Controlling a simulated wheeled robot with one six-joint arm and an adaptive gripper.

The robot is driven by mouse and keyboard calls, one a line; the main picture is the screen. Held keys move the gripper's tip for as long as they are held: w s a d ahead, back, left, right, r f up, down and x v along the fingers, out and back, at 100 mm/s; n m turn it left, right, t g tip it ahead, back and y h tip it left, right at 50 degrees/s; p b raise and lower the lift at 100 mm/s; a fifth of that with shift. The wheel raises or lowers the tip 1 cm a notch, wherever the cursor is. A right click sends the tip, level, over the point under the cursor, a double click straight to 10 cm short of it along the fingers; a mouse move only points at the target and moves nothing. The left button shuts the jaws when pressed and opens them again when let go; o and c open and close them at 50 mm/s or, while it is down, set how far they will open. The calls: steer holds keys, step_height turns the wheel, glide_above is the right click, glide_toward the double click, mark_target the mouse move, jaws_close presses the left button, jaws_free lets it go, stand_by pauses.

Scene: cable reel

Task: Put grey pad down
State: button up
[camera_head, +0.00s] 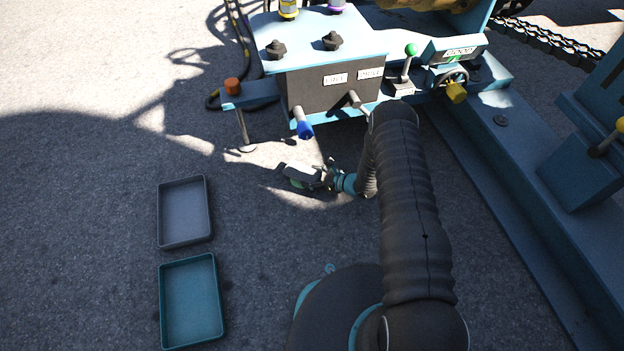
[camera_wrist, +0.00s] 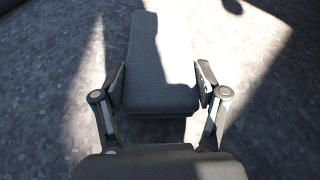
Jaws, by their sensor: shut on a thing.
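The grey pad (camera_wrist: 161,62) is a dark grey block with rounded edges, held between the two fingers of my gripper (camera_wrist: 161,85) in the wrist view. The fingers press on its two long sides near its close end. In the head view my gripper (camera_head: 322,178) is below the front of the blue machine, with the grey pad (camera_head: 300,173) sticking out to its left. The ground shows around the pad; I cannot tell how high the pad is above it.
A grey tray (camera_head: 159,222) and a teal tray (camera_head: 162,306) lie on the ground at the left. The blue machine (camera_head: 340,92) with levers and knobs stands behind my gripper. A thin support leg (camera_head: 243,128) stands to its left. Ground between the trays and gripper is clear.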

steer(key=shift+f, duration=0.7)
steer(key=shift+f, duration=0.2)
steer(key=o, duration=1.1)
steer(key=shift+r, duration=0.1)
steer(key=shift+o, duration=0.2)
steer(key=shift+r, duration=0.1)
